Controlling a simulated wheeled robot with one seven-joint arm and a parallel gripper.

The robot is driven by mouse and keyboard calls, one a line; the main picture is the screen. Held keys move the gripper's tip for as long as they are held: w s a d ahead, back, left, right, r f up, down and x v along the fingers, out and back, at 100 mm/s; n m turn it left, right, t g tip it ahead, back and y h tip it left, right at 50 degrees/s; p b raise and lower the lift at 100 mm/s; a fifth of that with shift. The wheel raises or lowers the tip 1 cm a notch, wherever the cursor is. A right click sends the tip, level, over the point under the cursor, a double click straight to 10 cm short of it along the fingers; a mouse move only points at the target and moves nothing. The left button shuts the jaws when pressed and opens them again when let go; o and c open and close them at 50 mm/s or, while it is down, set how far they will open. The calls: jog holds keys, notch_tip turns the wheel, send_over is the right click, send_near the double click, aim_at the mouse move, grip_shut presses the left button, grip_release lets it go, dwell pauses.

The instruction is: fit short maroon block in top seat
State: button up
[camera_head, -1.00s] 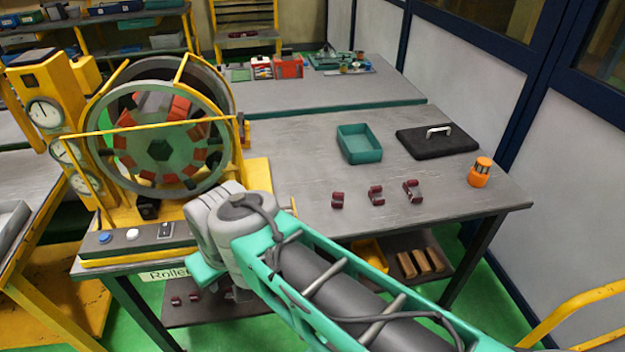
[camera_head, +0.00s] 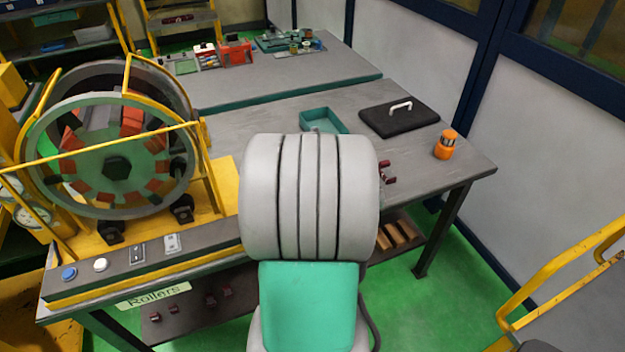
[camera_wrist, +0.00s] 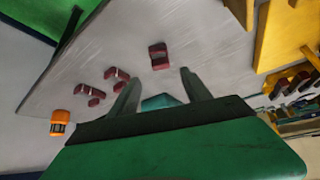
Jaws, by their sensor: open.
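The short maroon block (camera_wrist: 158,56) appears to be the one lying on the grey bench just beyond my fingertips in the wrist view, farthest from the orange bottle. Two more maroon blocks, a middle one (camera_wrist: 115,73) and another (camera_wrist: 90,90), lie to its left. My gripper (camera_wrist: 158,88) is open and empty, its two fingers apart above the bench. In the head view my arm hides the gripper and most of the blocks; one maroon block (camera_head: 388,173) shows. The stator ring (camera_head: 118,168) stands at the left with red blocks around it and a gap near its top.
A teal tray (camera_head: 324,121) stands behind my arm, partly hidden. A black pad with a white handle (camera_head: 400,115) and an orange bottle (camera_head: 446,145) stand at the bench's right. A yellow guard bar (camera_head: 115,140) crosses the stator's front. A button panel (camera_head: 120,256) runs along the front.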

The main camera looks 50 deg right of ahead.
jog(key=b+x, duration=0.5)
jog(key=x, duration=0.3)
jog(key=shift+a+f, duration=0.1)
jog(key=shift+a, duration=0.05)
jog(key=shift+b+x, duration=0.8)
jog(key=shift+w, duration=0.1)
jog(key=shift+c, duration=0.6)
grip_shut()
jog(key=shift+r+p, duration=1.65)
jog(key=shift+r, duration=1.55)
